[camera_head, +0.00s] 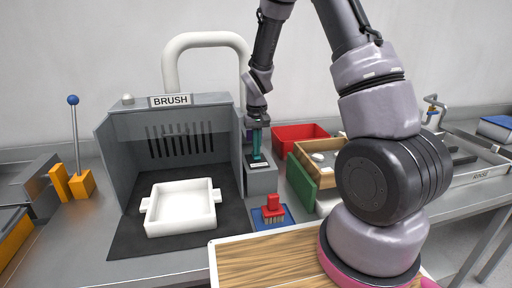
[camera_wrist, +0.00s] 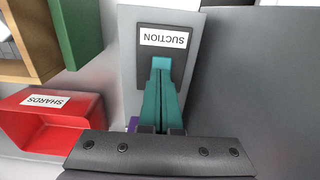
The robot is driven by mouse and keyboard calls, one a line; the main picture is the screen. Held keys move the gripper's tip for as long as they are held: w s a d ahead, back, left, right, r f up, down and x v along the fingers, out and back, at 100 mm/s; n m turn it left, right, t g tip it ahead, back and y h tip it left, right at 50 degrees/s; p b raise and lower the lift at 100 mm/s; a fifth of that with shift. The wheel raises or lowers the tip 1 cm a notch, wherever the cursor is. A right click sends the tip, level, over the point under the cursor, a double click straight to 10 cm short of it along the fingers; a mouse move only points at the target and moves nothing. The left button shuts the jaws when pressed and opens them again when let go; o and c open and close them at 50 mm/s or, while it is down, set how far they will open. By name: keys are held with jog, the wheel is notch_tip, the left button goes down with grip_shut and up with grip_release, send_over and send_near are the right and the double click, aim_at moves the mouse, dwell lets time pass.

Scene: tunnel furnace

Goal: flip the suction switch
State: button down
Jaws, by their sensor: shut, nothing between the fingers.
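The suction switch is on a grey box (camera_head: 262,180) at the right side of the brush booth. Its dark plate with a white SUCTION label (camera_wrist: 164,39) shows upside down in the wrist view. My gripper (camera_head: 257,158) points down over this plate, and its teal fingers are shut and empty. In the wrist view the fingertips (camera_wrist: 161,64) are just below the label and cover part of the plate. The switch lever itself is hidden behind the fingers, and I cannot tell whether they touch it.
The grey brush booth (camera_head: 115,150) stands left of the box, with a white tray (camera_head: 180,222) inside. A red-handled brush (camera_head: 273,203) sits on a blue pad in front. A red shards bin (camera_head: 290,134) and a wooden box with a green side (camera_head: 301,180) are to the right.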

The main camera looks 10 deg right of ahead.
jog(key=shift+r, duration=0.2)
notch_tip(320, 180, up, 13)
jog(key=s, duration=0.2)
jog(key=shift+s+r, duration=0.2)
jog(key=shift+s, duration=0.1)
jog(key=s+d+r+m+t+y, duration=0.1)
jog(key=s+d+r+m+t, duration=0.1)
jog(key=s+r, duration=0.7)
jog(key=s+d+r+m+t+y, duration=0.1)
jog(key=s+d+r+m+t, duration=0.1)
jog(key=s+r+t, duration=0.3)
jog(key=s+d+r, duration=0.1)
jog(key=s+r, duration=0.3)
jog(key=s, duration=0.3)
jog(key=shift+d+r, duration=0.3)
jog(key=shift+d, duration=0.05)
jog(key=shift+w, duration=0.1)
